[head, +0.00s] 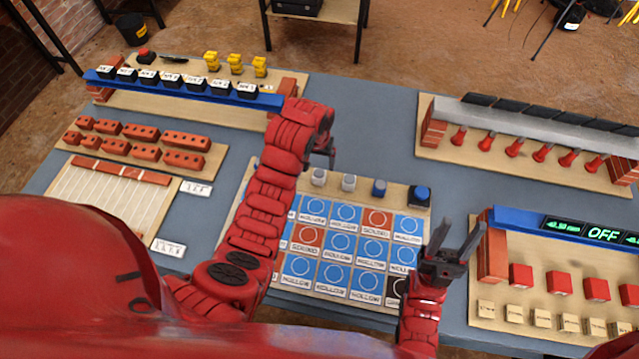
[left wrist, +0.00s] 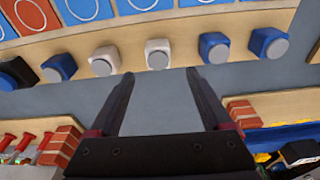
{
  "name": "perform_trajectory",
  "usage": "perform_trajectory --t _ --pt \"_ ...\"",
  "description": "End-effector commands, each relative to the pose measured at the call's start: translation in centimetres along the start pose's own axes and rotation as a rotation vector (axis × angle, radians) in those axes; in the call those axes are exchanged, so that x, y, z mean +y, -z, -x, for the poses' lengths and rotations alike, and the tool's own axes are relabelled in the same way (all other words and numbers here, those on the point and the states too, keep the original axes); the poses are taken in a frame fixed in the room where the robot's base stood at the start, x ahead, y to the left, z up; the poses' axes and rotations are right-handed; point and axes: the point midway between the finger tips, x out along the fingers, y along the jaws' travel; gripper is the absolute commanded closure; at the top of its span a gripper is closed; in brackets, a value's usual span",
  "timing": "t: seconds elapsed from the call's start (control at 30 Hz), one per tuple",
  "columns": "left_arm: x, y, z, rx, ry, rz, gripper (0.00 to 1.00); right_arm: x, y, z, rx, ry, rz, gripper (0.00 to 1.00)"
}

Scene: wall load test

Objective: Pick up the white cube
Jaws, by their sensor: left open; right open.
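Two white cubes with grey round faces stand side by side in the row along the board's far edge: one white cube (head: 319,177) and another white cube (head: 348,182). Both show in the left wrist view, one at centre (left wrist: 158,53) and one to its left (left wrist: 104,60). My left gripper (head: 328,151) is open and empty, near the two white cubes. In the left wrist view its fingertips (left wrist: 160,74) point towards the centre white cube, which appears just beyond the gap. My right gripper (head: 452,248) is open and empty at the board's right side.
The board (head: 240,205) carries blue and red printed tiles. Brick racks (head: 500,140) stand around it. Grey table (head: 375,120) beyond the row is clear.

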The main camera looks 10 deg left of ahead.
Motion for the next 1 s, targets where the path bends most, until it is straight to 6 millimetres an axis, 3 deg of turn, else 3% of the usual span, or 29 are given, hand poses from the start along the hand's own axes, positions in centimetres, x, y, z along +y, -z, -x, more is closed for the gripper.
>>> perform_trajectory --t 0.1,0.23,0.37,0.6,1.0 --pt "-0.1 -0.1 -1.7 -0.003 0.001 0.003 0.18 0.0 -0.1 0.5 0.001 0.000 0.000 0.50" --pt "-0.1 -0.1 -2.1 -0.004 0.002 0.001 0.18 0.0 0.0 0.3 0.001 0.000 0.000 0.50" --pt "0.1 -0.3 -2.8 -0.003 0.001 0.000 0.18 0.1 0.2 -1.1 0.001 0.000 0.000 0.50" --pt "0.3 -0.7 -6.0 -0.004 0.000 0.000 0.18 0.1 0.5 -2.6 0.001 0.000 0.000 0.50" --pt "0.3 -0.7 -7.2 0.001 0.001 0.001 0.18 0.1 0.5 -2.8 0.000 0.000 0.000 0.50"
